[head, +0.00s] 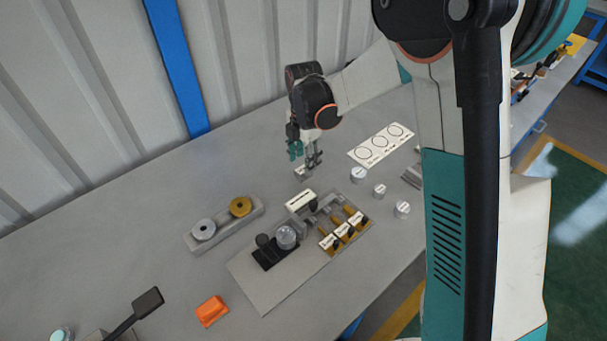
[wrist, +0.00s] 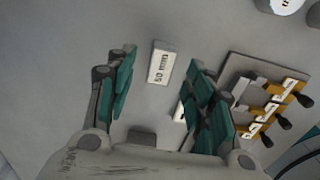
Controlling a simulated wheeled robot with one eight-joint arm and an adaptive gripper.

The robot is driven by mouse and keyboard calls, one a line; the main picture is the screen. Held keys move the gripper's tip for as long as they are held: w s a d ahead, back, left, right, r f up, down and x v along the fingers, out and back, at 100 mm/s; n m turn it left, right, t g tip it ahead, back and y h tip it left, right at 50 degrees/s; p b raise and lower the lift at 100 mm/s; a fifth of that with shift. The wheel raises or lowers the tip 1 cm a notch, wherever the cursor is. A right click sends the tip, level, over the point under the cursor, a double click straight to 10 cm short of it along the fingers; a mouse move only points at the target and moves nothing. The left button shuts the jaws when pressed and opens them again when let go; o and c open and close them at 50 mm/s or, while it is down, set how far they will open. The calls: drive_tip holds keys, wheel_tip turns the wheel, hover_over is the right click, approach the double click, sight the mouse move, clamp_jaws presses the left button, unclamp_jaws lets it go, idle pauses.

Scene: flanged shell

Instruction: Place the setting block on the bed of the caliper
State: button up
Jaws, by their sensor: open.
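The setting block (wrist: 161,63) is a small pale block marked "50 mm". It lies on the grey bench between the lines of my gripper's fingers in the wrist view. In the head view the block (head: 302,173) shows just under the fingertips. My gripper (head: 305,158) is open and points down above it; in the wrist view the two fingers (wrist: 165,67) stand apart on either side, with nothing held.
Silver cylinders (head: 358,175) and a circle-marked card (head: 382,146) lie to the right. An orange block (head: 211,311) is front left.

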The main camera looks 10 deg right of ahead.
sight(303, 169)
wheel_tip(303, 169, down, 5)
drive_tip(key=shift+s+a+r+b, duration=0.1)
drive_tip(key=shift+s+r+b, duration=0.05)
drive_tip(key=shift+b, duration=0.8)
drive_tip(key=shift+r, duration=0.1)
clamp_jaws()
drive_tip(key=shift+r, duration=0.1)
